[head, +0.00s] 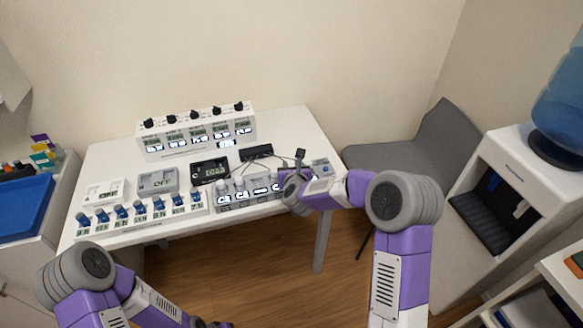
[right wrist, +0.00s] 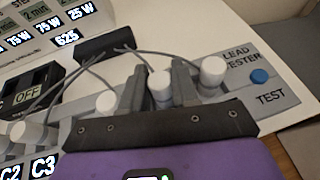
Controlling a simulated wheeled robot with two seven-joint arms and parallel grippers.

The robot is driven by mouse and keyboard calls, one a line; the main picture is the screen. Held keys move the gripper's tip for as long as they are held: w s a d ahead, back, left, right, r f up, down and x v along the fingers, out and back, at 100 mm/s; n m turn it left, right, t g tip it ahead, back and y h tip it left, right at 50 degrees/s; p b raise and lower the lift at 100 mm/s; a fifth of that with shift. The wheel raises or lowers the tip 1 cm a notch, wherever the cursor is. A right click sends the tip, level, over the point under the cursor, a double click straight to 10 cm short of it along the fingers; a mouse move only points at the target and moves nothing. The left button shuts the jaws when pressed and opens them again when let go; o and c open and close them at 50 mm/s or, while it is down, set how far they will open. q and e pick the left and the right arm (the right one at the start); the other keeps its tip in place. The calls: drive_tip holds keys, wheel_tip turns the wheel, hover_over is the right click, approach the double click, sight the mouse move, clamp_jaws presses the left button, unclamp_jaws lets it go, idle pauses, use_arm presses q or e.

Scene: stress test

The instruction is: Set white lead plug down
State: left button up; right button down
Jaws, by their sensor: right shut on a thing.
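My right gripper (right wrist: 160,88) is shut on a white plug (right wrist: 161,80) with a thin grey lead; the plug stands upright between the two dark fingers. In the head view my right gripper (head: 289,187) is at the right end of the row of units along the table's front. The held plug is at the lead tester (right wrist: 245,60), a grey unit with a blue button; I cannot tell whether its lower end touches it. Another white plug (right wrist: 212,72) stands just right of the fingers. My left arm is at the lower left, its fingers out of frame.
A black box (right wrist: 104,44) with several leads sits behind the gripper. More white plugs (right wrist: 107,103) stand to the left, by the C2 and C3 displays. Units with displays and knobs crowd the white table (head: 290,122). A grey chair (head: 415,145) stands to the right.

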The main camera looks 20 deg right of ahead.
drive_tip(key=shift+f, duration=0.15)
drive_tip(key=c, duration=0.8)
unclamp_jaws()
drive_tip(key=shift+c, duration=0.2)
